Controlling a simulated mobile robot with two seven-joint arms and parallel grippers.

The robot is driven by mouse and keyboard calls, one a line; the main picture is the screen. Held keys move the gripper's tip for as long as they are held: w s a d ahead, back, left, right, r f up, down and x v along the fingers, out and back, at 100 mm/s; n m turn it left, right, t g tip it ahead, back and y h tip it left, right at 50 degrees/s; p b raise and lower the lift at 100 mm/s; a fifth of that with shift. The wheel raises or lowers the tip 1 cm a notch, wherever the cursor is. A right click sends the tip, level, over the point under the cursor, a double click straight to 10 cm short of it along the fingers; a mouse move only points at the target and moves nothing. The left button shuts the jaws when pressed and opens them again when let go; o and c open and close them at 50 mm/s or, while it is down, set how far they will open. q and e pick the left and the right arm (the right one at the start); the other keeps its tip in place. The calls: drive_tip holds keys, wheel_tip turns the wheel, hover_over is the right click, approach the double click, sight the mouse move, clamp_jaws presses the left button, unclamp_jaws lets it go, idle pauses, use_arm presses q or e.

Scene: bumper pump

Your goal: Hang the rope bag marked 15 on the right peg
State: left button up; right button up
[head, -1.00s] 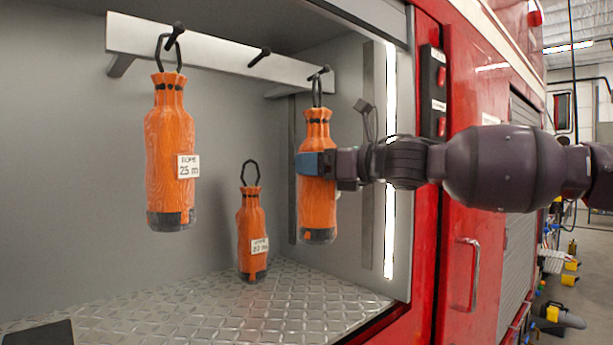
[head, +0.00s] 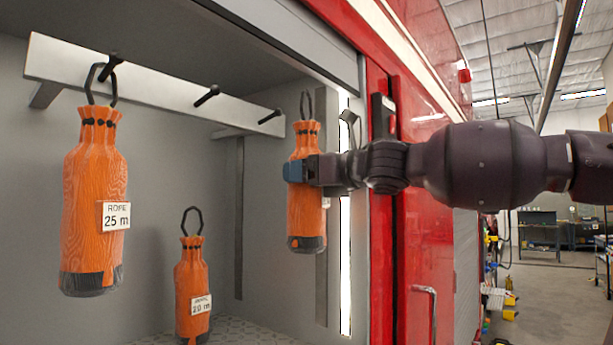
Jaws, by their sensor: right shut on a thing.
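My right gripper (head: 297,170) is shut on an orange rope bag (head: 306,222) around its upper body and holds it upright in the air. The bag's label edge faces right and cannot be read. Its black loop (head: 306,104) stands up from the neck. The right peg (head: 270,116) is on the pale rail, to the left of the loop in the head view; the loop appears apart from it. My left gripper is not in view.
A 25 m rope bag (head: 93,205) hangs on the left peg (head: 112,64). The middle peg (head: 208,95) is bare. A 20 m bag (head: 191,285) stands on the locker's tread-plate floor. The red door frame (head: 382,230) and light strip (head: 346,260) border the right side.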

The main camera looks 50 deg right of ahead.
use_arm(q)
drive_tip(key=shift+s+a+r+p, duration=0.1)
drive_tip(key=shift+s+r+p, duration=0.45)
drive_tip(key=shift+p, duration=0.6)
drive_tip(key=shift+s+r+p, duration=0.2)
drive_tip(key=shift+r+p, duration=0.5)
drive_tip(key=shift+p, duration=0.4)
use_arm(e)
drive_tip(key=w+a+f, duration=0.1)
drive_tip(key=w+f, duration=0.1)
drive_tip(key=w, duration=0.9)
drive_tip(key=shift+w+f, duration=0.15)
drive_tip(key=shift+f, duration=0.2)
drive_tip(key=o, duration=1.5)
drive_tip(key=shift+c, duration=0.2)
drive_tip(key=shift+f, duration=0.15)
